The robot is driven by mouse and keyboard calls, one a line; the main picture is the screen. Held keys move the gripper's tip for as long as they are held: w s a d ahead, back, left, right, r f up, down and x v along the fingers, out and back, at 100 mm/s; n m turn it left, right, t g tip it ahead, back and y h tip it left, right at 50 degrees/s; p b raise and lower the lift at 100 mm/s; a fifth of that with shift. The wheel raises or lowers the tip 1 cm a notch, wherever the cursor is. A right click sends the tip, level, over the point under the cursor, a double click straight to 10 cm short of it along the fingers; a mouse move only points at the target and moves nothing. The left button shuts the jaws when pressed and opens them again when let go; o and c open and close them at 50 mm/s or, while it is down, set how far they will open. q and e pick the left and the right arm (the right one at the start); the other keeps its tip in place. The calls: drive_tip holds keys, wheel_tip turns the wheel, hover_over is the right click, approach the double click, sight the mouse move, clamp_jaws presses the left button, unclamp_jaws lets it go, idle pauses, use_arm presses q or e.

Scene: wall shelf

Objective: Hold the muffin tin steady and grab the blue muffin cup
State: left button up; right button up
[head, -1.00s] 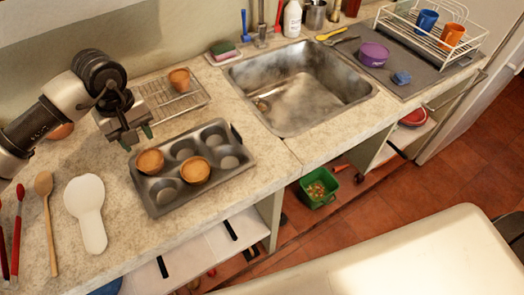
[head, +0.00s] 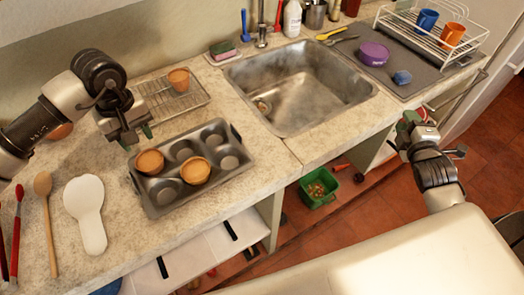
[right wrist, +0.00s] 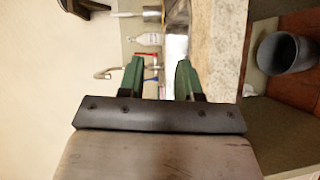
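The dark muffin tin (head: 160,205) lies on the counter left of the sink, with two orange-brown cups (head: 150,162) (head: 195,171) in its wells. The small blue muffin cup (head: 402,77) sits on the grey drying mat right of the sink, beside a purple bowl. My left gripper (head: 137,139) hangs just above the tin's far left corner, apart from it, with its fingers spread and empty. My right gripper (head: 405,130) is in front of the counter, below the blue cup. In the right wrist view its green fingers (right wrist: 160,72) are apart with nothing between them.
The sink (head: 295,85) lies between tin and mat. A purple bowl (head: 373,53) and a dish rack (head: 450,55) with mugs stand near the blue cup. Another orange-brown cup (head: 179,79) is on a wire rack (head: 160,102). A green bin (head: 318,190) stands below the counter.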

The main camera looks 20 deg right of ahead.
drive_tip(key=w+a+n+y, duration=0.1)
drive_tip(key=w+a+n, duration=0.1)
drive_tip(key=a, duration=0.3)
drive_tip(key=w+a+n+y, duration=0.2)
drive_tip(key=a+n, duration=0.1)
drive_tip(key=a, duration=0.2)
drive_tip(key=w+a+n+y, duration=0.1)
drive_tip(key=w+a+n, duration=0.1)
drive_tip(key=a, duration=0.3)
drive_tip(key=shift+w+r+n+y, duration=0.1)
drive_tip(key=shift+r+n+y, duration=0.2)
drive_tip(key=shift+n, duration=0.1)
drive_tip(key=a+n, duration=0.1)
drive_tip(key=a, duration=0.2)
drive_tip(key=a+n+y, duration=0.1)
drive_tip(key=a+n, duration=0.1)
drive_tip(key=a, duration=0.1)
drive_tip(key=a+n+g+y, duration=0.1)
drive_tip(key=a+n, duration=0.1)
drive_tip(key=a, duration=0.1)
drive_tip(key=shift+w+r, duration=0.35)
drive_tip(key=s+a+n+g+y, duration=0.1)
drive_tip(key=s+a+n+y, duration=0.1)
drive_tip(key=a+n, duration=0.5)
drive_tip(key=n+g, duration=0.1)
drive_tip(key=n, duration=0.5)
approach(240, 135)
drive_tip(key=x, duration=1)
drive_tip(key=shift+w+f, duration=0.1)
drive_tip(key=shift+f, duration=0.1)
